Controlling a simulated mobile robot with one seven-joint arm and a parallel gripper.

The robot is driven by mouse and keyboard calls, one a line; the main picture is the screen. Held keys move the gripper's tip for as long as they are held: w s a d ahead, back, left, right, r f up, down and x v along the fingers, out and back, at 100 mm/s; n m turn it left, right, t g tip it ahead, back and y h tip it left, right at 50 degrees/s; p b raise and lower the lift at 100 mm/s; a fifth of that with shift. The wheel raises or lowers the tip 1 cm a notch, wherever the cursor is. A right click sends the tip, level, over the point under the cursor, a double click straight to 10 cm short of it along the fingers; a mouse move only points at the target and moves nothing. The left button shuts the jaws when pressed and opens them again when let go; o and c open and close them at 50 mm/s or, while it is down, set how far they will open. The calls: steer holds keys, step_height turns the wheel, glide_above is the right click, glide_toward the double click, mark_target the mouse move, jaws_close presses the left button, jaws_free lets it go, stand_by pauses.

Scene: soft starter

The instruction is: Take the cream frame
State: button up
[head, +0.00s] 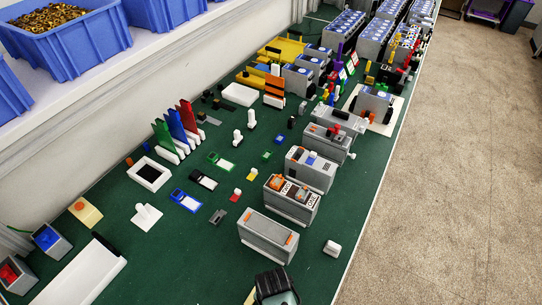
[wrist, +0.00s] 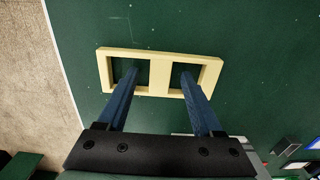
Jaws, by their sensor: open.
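The cream frame (wrist: 160,78) lies flat on the green table in the wrist view. It is a flat rectangle with two openings and a wide bar between them. My gripper (wrist: 159,73) is open, with its two blue fingers apart. One fingertip shows over each opening, with the middle bar between them; neither visibly touches the bar. I cannot tell whether the tips are inside the openings or just above. In the head view, my gripper (head: 275,288) is at the bottom edge and hides most of the frame; a cream sliver (head: 249,297) shows to its left.
A grey box unit (head: 268,235) stands just beyond my gripper. A small white block (head: 332,248) is to the right, near the table edge. Several devices and small parts fill the table further back. The green surface around the frame is mostly clear.

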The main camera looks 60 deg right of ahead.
steer(key=shift+c, duration=0.3)
jaws_close()
steer(key=shift+r, duration=0.15)
